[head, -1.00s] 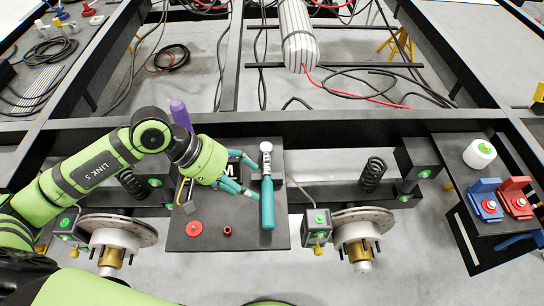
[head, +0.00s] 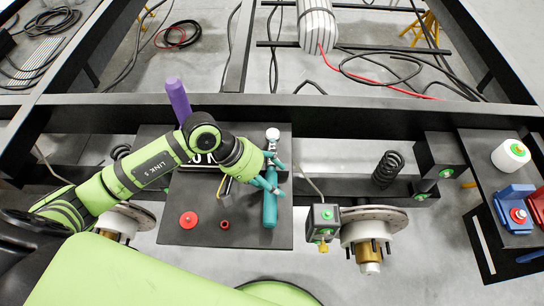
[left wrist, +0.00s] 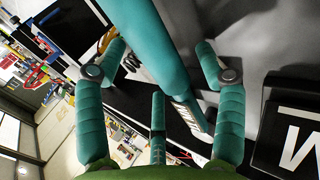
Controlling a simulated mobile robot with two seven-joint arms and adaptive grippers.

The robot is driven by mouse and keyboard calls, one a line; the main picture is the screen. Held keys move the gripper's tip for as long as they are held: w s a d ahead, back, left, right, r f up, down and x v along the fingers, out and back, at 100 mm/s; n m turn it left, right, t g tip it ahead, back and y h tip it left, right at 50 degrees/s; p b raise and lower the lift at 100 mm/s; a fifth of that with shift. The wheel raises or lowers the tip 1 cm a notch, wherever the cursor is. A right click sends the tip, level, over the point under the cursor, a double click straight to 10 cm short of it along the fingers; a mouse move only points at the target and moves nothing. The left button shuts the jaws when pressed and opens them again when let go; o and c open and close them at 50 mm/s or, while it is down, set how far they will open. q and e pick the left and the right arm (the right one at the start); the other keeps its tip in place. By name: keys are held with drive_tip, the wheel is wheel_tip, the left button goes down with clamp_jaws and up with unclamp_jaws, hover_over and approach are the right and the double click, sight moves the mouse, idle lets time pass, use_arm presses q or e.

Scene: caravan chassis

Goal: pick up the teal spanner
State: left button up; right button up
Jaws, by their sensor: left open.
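The teal spanner (head: 270,207) lies on the dark plate (head: 160,215), its teal handle toward me and its pale metal end (head: 272,136) pointing away. My left gripper (head: 280,179) reaches in from the left, with its teal fingers open across the middle of the spanner and hiding part of it. In the left wrist view the spanner (left wrist: 160,45) runs down from the top between the two spread outer fingers. I cannot tell whether any finger touches it. My right gripper is not in view.
A purple cylinder (head: 178,99) stands behind my arm. The dark frame beam (head: 350,118) crosses behind the plate. A coil spring (head: 387,169) stands to the right.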

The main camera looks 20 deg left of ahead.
use_arm(q)
drive_tip(key=shift+f, duration=0.15)
clamp_jaws()
drive_tip(key=shift+w+r, duration=0.1)
drive_tip(key=shift+r, duration=0.15)
